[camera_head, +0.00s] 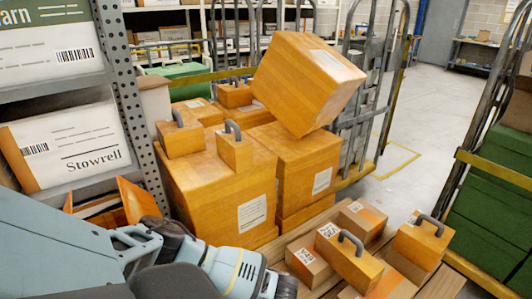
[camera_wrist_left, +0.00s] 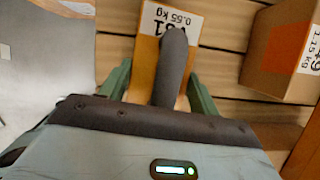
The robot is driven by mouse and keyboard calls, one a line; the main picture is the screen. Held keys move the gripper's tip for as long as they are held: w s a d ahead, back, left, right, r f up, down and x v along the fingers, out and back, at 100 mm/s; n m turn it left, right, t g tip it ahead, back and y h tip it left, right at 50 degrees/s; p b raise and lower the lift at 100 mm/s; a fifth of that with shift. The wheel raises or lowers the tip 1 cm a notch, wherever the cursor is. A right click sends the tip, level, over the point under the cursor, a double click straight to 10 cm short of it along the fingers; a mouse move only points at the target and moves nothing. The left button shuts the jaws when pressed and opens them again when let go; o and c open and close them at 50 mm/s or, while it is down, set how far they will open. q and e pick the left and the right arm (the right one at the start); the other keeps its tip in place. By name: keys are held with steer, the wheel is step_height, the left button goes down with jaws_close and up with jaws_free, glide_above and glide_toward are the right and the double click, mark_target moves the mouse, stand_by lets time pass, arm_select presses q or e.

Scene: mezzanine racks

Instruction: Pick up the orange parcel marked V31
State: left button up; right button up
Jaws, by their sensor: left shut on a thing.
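The orange parcel marked V31 (camera_wrist_left: 150,50) shows in the left wrist view. Whether the parcel rests on the slats or is raised, I cannot tell. In the head view my left arm reaches in from the left, but its fingers are not seen. My right gripper is in neither view.
Wooden slats (camera_wrist_left: 228,70) carry another box (camera_wrist_left: 280,45) to the right, labelled 1.15 kg. In the head view, handled parcels (camera_head: 352,262) and (camera_head: 418,243) stand on slats at the lower right. Large orange boxes (camera_head: 215,190) are stacked behind. Clear floor (camera_head: 430,115) lies beyond.

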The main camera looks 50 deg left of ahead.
arm_select(q)
jaws_close()
steer(key=shift+r, duration=0.5)
steer(key=v, duration=0.1)
steer(key=p+v, duration=0.1)
steer(key=shift+s+a+r, duration=0.1)
steer(key=shift+s+r, duration=0.1)
steer(key=shift+r, duration=0.25)
steer(key=s+d+r+p, duration=0.1)
steer(key=s+d, duration=0.8)
steer(key=s, duration=0.2)
steer(key=shift+s+d+p, duration=0.3)
steer(key=shift+s+d, duration=0.05)
steer(key=shift+d, duration=0.05)
steer(key=shift+r, duration=0.25)
